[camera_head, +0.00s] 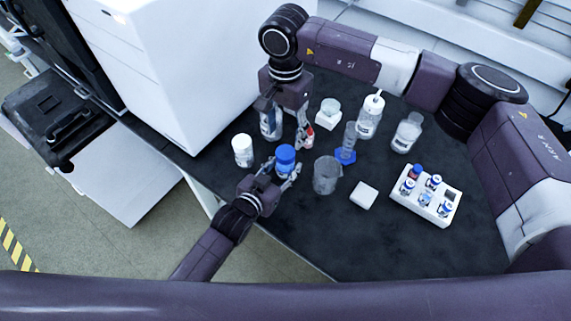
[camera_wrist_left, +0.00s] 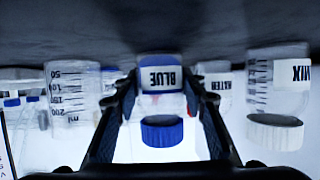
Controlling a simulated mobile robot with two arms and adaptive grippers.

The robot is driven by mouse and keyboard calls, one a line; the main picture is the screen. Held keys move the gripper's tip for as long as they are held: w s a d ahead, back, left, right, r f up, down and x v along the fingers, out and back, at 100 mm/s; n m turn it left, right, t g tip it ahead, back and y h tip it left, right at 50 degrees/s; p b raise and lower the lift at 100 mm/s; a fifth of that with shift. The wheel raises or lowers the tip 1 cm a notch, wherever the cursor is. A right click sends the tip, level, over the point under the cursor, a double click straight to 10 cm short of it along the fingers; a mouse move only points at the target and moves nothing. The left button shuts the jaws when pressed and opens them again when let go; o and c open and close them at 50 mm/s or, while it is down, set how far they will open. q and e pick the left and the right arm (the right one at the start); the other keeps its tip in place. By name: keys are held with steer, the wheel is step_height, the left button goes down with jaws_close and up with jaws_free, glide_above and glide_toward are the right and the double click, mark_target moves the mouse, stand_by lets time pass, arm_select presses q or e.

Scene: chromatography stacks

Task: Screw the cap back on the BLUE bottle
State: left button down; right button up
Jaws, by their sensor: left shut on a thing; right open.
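The BLUE bottle is small and clear with a white label (camera_wrist_left: 161,77). Its blue cap (camera_head: 285,155) shows from above in the head view and at the bottle's mouth in the left wrist view (camera_wrist_left: 162,132), where the picture is upside down. I cannot tell whether the cap is threaded on. My left gripper (camera_head: 283,172) is shut on the BLUE bottle, its fingers on both sides in the left wrist view (camera_wrist_left: 160,95). My right gripper (camera_head: 286,130) is open, pointing down just behind the blue cap, near a labelled bottle (camera_head: 269,126).
A white-capped bottle (camera_head: 243,151) stands left of the left gripper. A beaker (camera_head: 326,176), a cylinder with a blue base (camera_head: 346,155) and a small white block (camera_head: 364,195) stand right. A vial rack (camera_head: 441,213) is farther right. A red item (camera_head: 308,131) is by the right gripper.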

mark_target(285, 152)
stand_by(0.3)
steer(key=shift+f, duration=4)
steer(key=shift+c, duration=0.7)
